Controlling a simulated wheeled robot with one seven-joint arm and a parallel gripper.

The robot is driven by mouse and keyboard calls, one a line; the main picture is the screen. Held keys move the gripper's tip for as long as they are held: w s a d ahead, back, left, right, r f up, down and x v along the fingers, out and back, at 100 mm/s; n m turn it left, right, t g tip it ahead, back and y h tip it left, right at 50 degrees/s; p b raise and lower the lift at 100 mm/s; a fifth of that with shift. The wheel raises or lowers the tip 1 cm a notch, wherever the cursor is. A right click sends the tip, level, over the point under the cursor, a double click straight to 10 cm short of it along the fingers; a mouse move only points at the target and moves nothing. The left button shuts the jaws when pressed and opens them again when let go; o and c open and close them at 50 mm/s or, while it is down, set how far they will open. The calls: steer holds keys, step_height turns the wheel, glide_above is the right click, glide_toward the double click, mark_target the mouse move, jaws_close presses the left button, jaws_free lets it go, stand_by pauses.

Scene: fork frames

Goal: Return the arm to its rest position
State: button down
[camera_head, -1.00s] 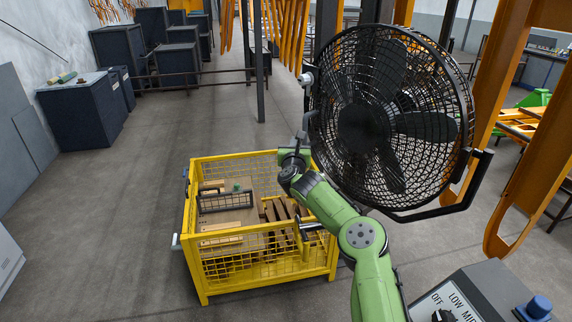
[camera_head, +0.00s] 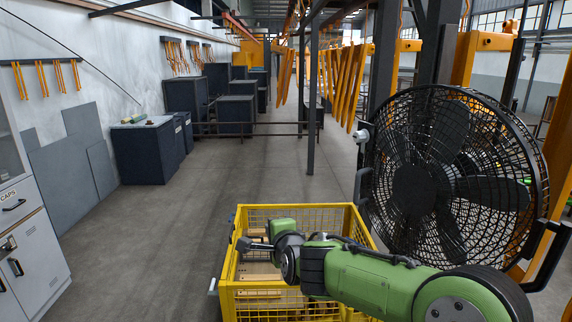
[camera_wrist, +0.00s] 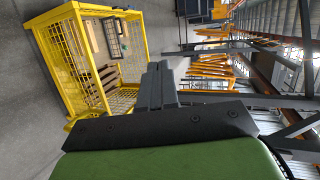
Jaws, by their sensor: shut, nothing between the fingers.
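My gripper (camera_head: 254,245) is at the end of my green and dark grey arm, in front of and above the yellow wire crate (camera_head: 350,222) in the head view. It points left and is apart from the crate's far rim. In the wrist view my gripper (camera_wrist: 159,78) shows its dark fingers closed together with nothing between them. The crate (camera_wrist: 60,18) shows there at upper left, turned on its side by the camera's tilt. My arm hides much of the crate's inside in the head view.
A large black fan (camera_head: 420,185) stands right of the crate, close to my arm. Dark cabinets (camera_head: 142,155) stand at the left wall, and a grey cabinet (camera_head: 30,255) is at the near left. The floor (camera_head: 150,240) left of the crate is clear.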

steer(key=s+d+f+n+g+h, duration=0.1)
steer(key=s+d+n, duration=0.4)
steer(key=s, duration=0.8)
steer(key=s+d+f+n+g+h, duration=0.1)
steer(key=s+d+n+g, duration=0.3)
steer(key=s, duration=0.8)
steer(key=s+d+f+n+g+h, duration=0.2)
steer(key=s+d+n, duration=0.4)
steer(key=s, duration=0.7)
steer(key=shift+s+d+f+g, duration=0.15)
steer(key=shift+s+d+g, duration=0.15)
steer(key=shift+d+g, duration=0.55)
steer(key=shift+d+t, duration=0.25)
